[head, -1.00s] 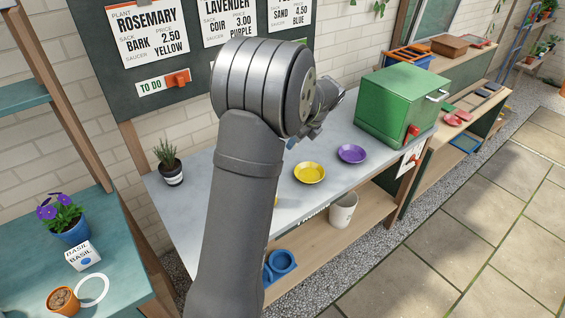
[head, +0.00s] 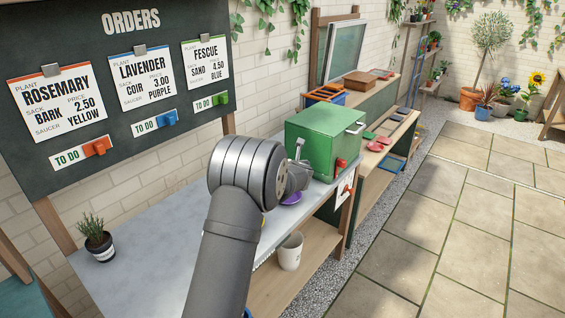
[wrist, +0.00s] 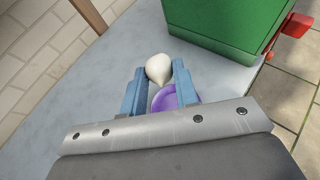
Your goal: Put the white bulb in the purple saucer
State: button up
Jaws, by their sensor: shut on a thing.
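The white bulb (wrist: 158,68) is held between the blue fingertips of my gripper (wrist: 157,82) in the wrist view. The purple saucer (wrist: 164,98) shows below and behind the bulb, between the fingers, and is partly covered by my gripper. In the head view a part of the purple saucer (head: 292,198) shows beside my wrist on the grey bench. My arm hides the bulb and the fingertips there. I cannot tell how high the bulb is above the bench.
A green box (head: 325,138) with a red knob stands on the bench close beyond my gripper. A potted rosemary (head: 97,238) stands at the bench's left. A white pot (head: 290,252) is on the shelf below. The bench's left part (head: 160,250) is clear.

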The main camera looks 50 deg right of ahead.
jog(key=shift+f, duration=6.7)
jog(key=o, duration=1)
jog(key=shift+r, duration=3.5)
jog(key=shift+f, duration=1)
